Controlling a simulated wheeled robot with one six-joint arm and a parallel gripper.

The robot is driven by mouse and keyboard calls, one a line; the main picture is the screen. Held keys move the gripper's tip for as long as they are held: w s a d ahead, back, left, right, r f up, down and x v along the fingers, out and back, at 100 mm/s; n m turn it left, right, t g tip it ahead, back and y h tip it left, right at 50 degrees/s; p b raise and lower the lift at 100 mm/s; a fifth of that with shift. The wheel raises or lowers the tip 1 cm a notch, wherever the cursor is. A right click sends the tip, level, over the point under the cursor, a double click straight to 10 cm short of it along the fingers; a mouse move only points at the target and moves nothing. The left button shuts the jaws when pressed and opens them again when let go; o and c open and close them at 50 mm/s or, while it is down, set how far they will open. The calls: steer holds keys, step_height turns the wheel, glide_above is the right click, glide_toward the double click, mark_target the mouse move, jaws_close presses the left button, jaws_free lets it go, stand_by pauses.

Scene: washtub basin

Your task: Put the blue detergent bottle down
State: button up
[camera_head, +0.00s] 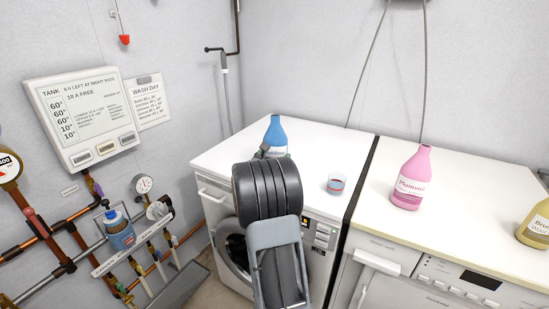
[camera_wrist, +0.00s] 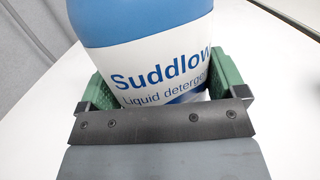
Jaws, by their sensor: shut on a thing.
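The blue detergent bottle (camera_head: 275,133) is upright over the top of the left washing machine (camera_head: 318,156), towards its back left. My arm hides its lower part in the head view. In the wrist view the bottle (camera_wrist: 150,60) fills the middle, with a white label reading "Suddlow Liquid detergent". My gripper (camera_wrist: 160,95) is shut on it, with a green pad on each side. In the head view the gripper (camera_head: 268,152) is mostly hidden behind my arm. I cannot tell whether the bottle's base touches the white top.
A pink bottle (camera_head: 411,178) and a yellow bottle (camera_head: 537,225) stand on the right machine. A dark gap (camera_head: 362,184) separates the machines. Pipes and valves (camera_head: 135,240) are at the left.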

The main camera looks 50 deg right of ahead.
steer(key=shift+r, duration=0.15)
steer(key=o, duration=1.6)
steer(key=shift+f, duration=0.2)
steer(key=shift+r, duration=0.1)
